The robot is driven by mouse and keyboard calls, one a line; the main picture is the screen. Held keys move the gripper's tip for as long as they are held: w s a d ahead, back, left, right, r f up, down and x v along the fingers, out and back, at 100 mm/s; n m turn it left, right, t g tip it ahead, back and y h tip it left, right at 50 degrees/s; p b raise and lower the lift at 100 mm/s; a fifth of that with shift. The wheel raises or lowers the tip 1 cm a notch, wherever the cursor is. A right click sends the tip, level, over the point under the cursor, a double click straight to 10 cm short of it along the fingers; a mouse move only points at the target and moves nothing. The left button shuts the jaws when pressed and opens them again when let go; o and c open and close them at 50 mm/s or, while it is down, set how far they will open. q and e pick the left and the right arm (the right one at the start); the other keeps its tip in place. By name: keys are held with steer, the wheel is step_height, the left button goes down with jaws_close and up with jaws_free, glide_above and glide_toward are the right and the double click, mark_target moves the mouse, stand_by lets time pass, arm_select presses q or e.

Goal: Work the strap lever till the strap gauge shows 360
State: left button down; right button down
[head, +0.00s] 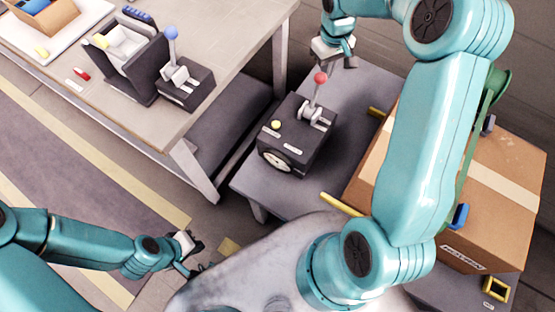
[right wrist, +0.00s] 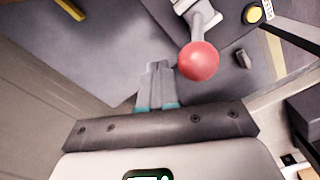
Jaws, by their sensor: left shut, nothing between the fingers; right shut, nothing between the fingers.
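A dark box (head: 290,145) on the grey stand carries a lever with a red knob (head: 320,78), a yellow button (head: 276,124) and a round dial gauge (head: 279,162) on its front. The gauge reading is too small to make out. The lever stands roughly upright. My right gripper (head: 340,58) is shut and empty, beyond the red knob. In the right wrist view the closed fingertips (right wrist: 160,66) are just left of the red knob (right wrist: 198,61), with a small gap in the picture. My left gripper (head: 193,255) is shut and empty at lower left, away from the box.
A cardboard carton (head: 505,165) with a pale strip stands to the right, partly behind my right arm. A second dark box with a blue-knobbed lever (head: 171,33) stands on the left table (head: 215,45). Yellow bars (head: 342,204) jut out beside the carton.

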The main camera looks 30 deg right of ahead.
mark_target(319, 77)
steer(key=shift+s+a+b, duration=0.35)
steer(key=shift+s+a, duration=0.05)
steer(key=shift+a, duration=0.35)
steer(key=shift+s+a+b, duration=0.35)
steer(key=shift+a+b, duration=0.05)
steer(key=shift+a, duration=0.35)
steer(key=shift+s+a+b, duration=0.35)
steer(key=shift+s+a, duration=0.05)
steer(key=shift+a, duration=0.35)
steer(key=shift+s+a+b, duration=0.7)
steer(key=shift+s+a, duration=0.4)
steer(key=shift+a, duration=1.05)
steer(key=w+d+p, duration=0.4)
steer(key=d, duration=0.5)
steer(key=shift+w, duration=0.25)
steer(key=shift+a, duration=0.15)
